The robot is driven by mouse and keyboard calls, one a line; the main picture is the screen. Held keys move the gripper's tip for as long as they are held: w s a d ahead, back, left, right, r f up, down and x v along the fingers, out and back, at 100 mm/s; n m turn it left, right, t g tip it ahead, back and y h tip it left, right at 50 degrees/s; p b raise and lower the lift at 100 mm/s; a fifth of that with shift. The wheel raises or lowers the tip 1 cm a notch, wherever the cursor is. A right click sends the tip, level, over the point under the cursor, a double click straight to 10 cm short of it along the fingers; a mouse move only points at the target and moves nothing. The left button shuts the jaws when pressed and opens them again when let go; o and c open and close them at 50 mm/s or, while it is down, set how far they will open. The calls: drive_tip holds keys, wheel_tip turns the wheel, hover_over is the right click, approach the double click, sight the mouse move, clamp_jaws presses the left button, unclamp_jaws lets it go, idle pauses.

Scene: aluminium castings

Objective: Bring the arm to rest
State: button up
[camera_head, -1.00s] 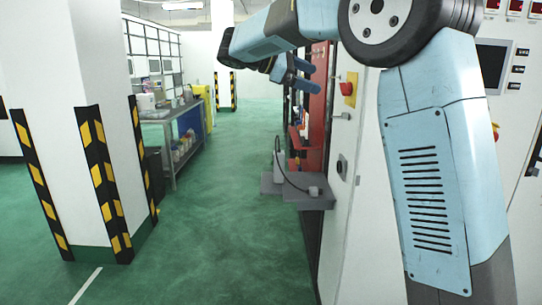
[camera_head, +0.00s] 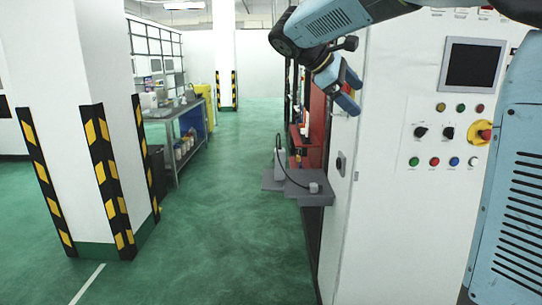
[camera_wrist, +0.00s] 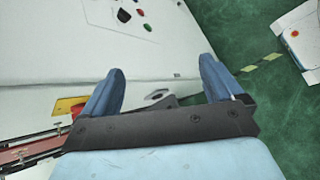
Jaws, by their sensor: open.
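My gripper (camera_head: 350,92) is at the upper right in the head view, in front of the white machine cabinet (camera_head: 400,215) and pointing down and to the right. In the wrist view my gripper (camera_wrist: 160,85) shows two blue fingers spread wide apart. Nothing is between them. The cabinet wall (camera_wrist: 150,60) fills the space beyond the fingers. My arm's upper links run along the right and top edges of the head view.
A control panel (camera_head: 448,140) with a screen and buttons is on the cabinet. A grey shelf (camera_head: 300,190) juts out left of it. A striped white pillar (camera_head: 75,120) stands at left, with a workbench (camera_head: 172,125) behind. Green floor (camera_head: 230,230) is open between.

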drive_tip(key=s+d+f+m+t+y, duration=0.1)
drive_tip(key=s+f+m+y, duration=0.2)
drive_tip(key=s, duration=0.5)
drive_tip(key=s+d+f+m+t+y, duration=0.1)
drive_tip(key=s+f+m+y, duration=0.2)
drive_tip(key=s+f+m, duration=0.2)
drive_tip(key=s+d+f+m+t+y, duration=0.1)
drive_tip(key=s+f+m+y, duration=0.2)
drive_tip(key=s+f, duration=0.5)
drive_tip(key=s, duration=0.4)
drive_tip(key=shift+s+d+f+m+y, duration=0.35)
drive_tip(key=shift+m+y, duration=0.05)
